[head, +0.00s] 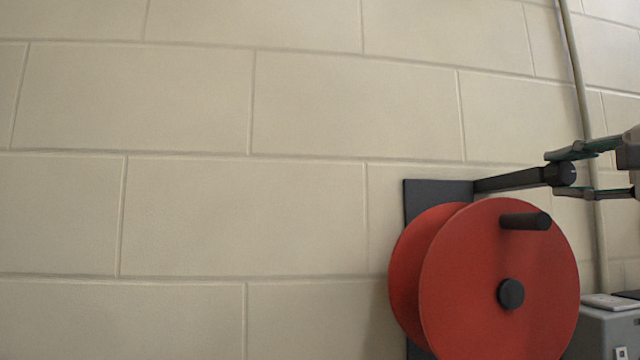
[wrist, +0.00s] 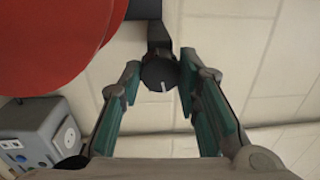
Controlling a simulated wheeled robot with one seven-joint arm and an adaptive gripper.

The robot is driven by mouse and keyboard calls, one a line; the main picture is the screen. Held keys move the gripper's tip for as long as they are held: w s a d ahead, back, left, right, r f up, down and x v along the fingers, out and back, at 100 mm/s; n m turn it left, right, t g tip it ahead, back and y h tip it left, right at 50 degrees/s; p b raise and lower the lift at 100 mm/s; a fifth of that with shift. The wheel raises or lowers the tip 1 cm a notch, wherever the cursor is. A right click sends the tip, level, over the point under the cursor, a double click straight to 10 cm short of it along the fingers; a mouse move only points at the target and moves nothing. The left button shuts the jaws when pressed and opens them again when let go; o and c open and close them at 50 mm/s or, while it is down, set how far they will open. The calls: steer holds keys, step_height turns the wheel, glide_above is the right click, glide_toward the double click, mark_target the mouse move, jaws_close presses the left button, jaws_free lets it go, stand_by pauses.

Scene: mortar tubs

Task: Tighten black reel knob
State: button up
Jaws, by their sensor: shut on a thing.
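The black reel knob (head: 566,173) is a short round knob at the end of a black bar (head: 510,180) that comes from a dark wall plate (head: 427,200). My gripper (head: 559,174) is shut on the knob, with one finger above and one below it in the head view. In the wrist view the knob (wrist: 158,74) sits between the green-padded fingertips of my gripper (wrist: 160,68), and a white line shows on its face. The red reel (head: 480,265) hangs just below the bar, with a black crank handle (head: 526,221) and a black hub (head: 511,293).
A grey box (head: 598,335) with sockets stands at the lower right; it also shows in the wrist view (wrist: 35,130). A pipe (head: 590,130) runs down the pale block wall behind my gripper. The wall left of the reel is bare.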

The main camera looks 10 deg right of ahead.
steer(key=shift+m, duration=1)
steer(key=o, duration=1.1)
steer(key=shift+o, duration=0.2)
steer(key=s, duration=1.2)
steer(key=shift+d+f, duration=0.2)
steer(key=shift+f, duration=0.2)
